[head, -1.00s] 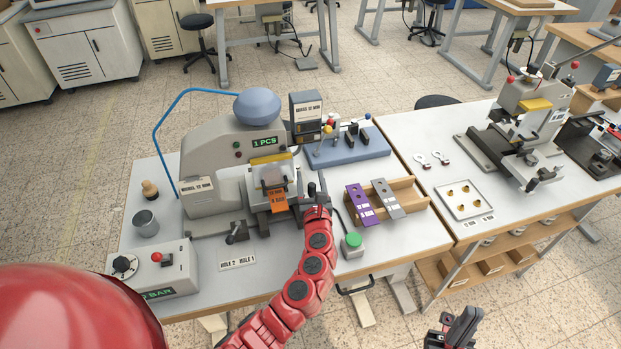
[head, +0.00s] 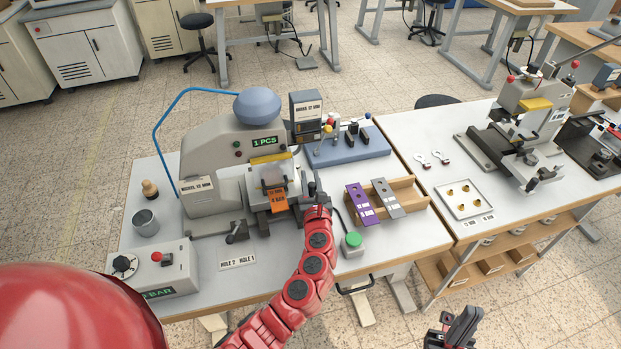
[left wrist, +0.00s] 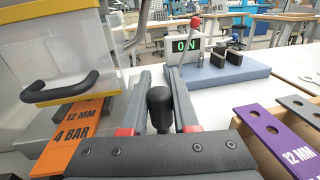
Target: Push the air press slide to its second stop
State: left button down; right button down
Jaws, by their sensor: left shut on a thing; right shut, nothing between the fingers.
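The air press (head: 220,150) stands on the left bench, with a green display reading "1 PCS". An orange plate (head: 278,200) hangs at its front; in the left wrist view the plate (left wrist: 72,132) reads "12 MM 4 BAR", below a clear guard with a black handle (left wrist: 60,88). My left gripper (head: 317,194) is at the press's right front side. It is shut on a black knob (left wrist: 159,108), which stands upright between its fingers. The slide under the knob is mostly hidden by the gripper. My right gripper (head: 457,326) is shut and empty, low in front of the benches.
A wooden rack (head: 408,192) with a purple plate (head: 362,204) and a grey plate stands right of my left gripper. A green button (head: 353,240) is near the front edge. A blue-grey fixture (head: 345,150) sits behind. A control box (head: 165,270) is at front left.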

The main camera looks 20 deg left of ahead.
dwell(0.8)
pick_arm(q)
jog(key=shift+w+a+r, duration=0.15)
jog(key=shift+w+a, duration=0.15)
jog(key=shift+w, duration=0.15)
jog(key=shift+x, duration=1.15)
jog(key=shift+s+a, duration=0.1)
jog(key=c, duration=0.7)
grip_release()
